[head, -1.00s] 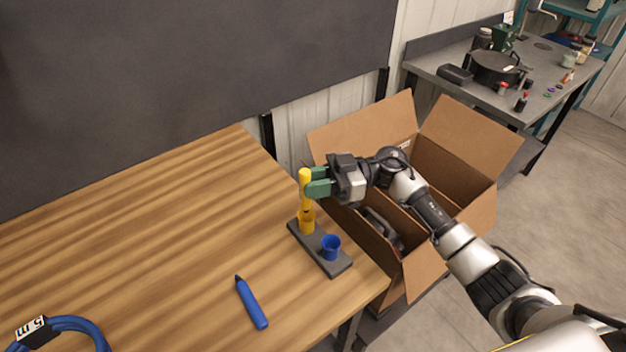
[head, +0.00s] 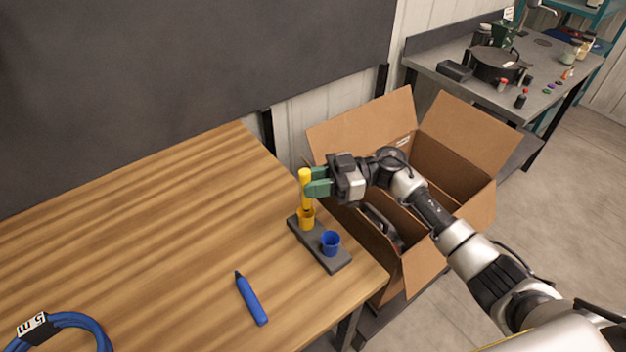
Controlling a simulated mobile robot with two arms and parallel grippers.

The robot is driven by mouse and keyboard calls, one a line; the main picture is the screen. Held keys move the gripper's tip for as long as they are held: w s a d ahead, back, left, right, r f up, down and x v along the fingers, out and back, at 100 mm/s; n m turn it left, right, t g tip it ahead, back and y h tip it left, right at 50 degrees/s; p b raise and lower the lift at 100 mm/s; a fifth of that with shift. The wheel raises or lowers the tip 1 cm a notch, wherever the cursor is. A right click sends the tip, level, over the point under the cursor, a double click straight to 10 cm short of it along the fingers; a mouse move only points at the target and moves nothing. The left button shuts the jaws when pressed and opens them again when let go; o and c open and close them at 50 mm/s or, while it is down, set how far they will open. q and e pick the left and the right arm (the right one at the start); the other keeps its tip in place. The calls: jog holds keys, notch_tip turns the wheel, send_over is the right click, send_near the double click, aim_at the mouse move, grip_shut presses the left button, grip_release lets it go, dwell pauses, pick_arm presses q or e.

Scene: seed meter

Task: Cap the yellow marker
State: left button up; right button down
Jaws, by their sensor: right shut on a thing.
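The yellow marker (head: 305,190) stands upright in the head view. My right gripper (head: 313,188) is shut on its upper part with green fingertips. The marker's lower end is at the mouth of the yellow cap (head: 306,220), and its dark tip no longer shows, so it looks to be inside the cap. How deep it sits I cannot tell. The yellow cap stands in the dark holder (head: 335,263) near the table's right edge. A blue cap (head: 330,243), open end up, stands in the same holder. My left gripper is not in view.
A blue marker (head: 251,299) lies on the wooden table (head: 150,230), in front of the holder. A coiled blue cable (head: 75,319) is at the lower left. An open cardboard box (head: 440,185) stands beyond the table's right edge, under my right arm. The table's middle is clear.

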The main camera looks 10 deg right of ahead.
jog(key=shift+f, duration=0.45)
jog(key=shift+f, duration=0.35)
jog(key=shift+f, duration=0.15)
dwell(0.5)
jog(key=shift+f+b, duration=0.35)
jog(key=shift+f, duration=0.05)
jog(key=shift+f+b, duration=0.45)
jog(key=shift+f, duration=0.3)
dwell(1.1)
jog(key=c, duration=0.9)
grip_release()
